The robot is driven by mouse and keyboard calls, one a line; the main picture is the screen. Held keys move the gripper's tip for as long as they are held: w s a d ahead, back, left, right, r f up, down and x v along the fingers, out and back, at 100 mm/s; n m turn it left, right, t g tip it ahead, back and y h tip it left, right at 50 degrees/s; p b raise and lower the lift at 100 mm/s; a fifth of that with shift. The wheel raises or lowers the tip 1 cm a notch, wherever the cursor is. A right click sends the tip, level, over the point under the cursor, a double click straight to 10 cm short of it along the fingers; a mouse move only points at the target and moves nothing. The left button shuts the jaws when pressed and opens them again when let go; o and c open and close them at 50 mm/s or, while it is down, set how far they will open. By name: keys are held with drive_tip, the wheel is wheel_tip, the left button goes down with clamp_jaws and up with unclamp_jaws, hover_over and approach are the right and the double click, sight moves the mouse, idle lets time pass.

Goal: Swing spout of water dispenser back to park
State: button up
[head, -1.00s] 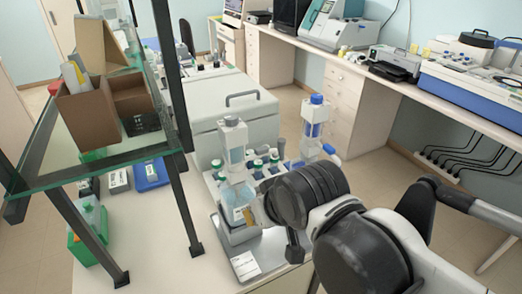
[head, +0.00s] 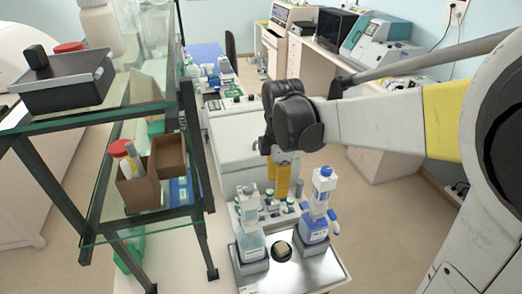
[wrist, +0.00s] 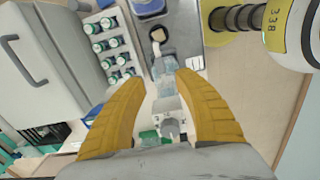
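Two bottle dispensers stand side by side on the bench in the head view. The left dispenser (head: 250,243) has pale blue liquid and a clear-grey top; the right dispenser (head: 314,230) has a blue cap and bluer body. I cannot read which is water. My gripper (head: 287,181) hangs behind and above them, its yellow fingers pointing down. In the wrist view my gripper (wrist: 162,76) is open, fingers apart, with a pale-blue dispenser (wrist: 166,88) showing below between them. I see no contact.
A dark round holder with a beige block (head: 282,250) sits on the metal tray (head: 322,271) between the dispensers. Several green-capped bottles (wrist: 108,45) stand in a rack behind. A glass shelf (head: 130,222) with cardboard boxes rises at left. Floor at right is clear.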

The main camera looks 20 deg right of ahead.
sight(275, 206)
drive_tip(key=shift+w+d+f+n, duration=0.1)
drive_tip(key=shift+w+f+n, duration=0.1)
drive_tip(key=shift+n, duration=0.2)
wheel_tip(275, 206, down, 10)
drive_tip(key=shift+f+b, duration=0.15)
drive_tip(key=shift+b, duration=0.5)
clamp_jaws()
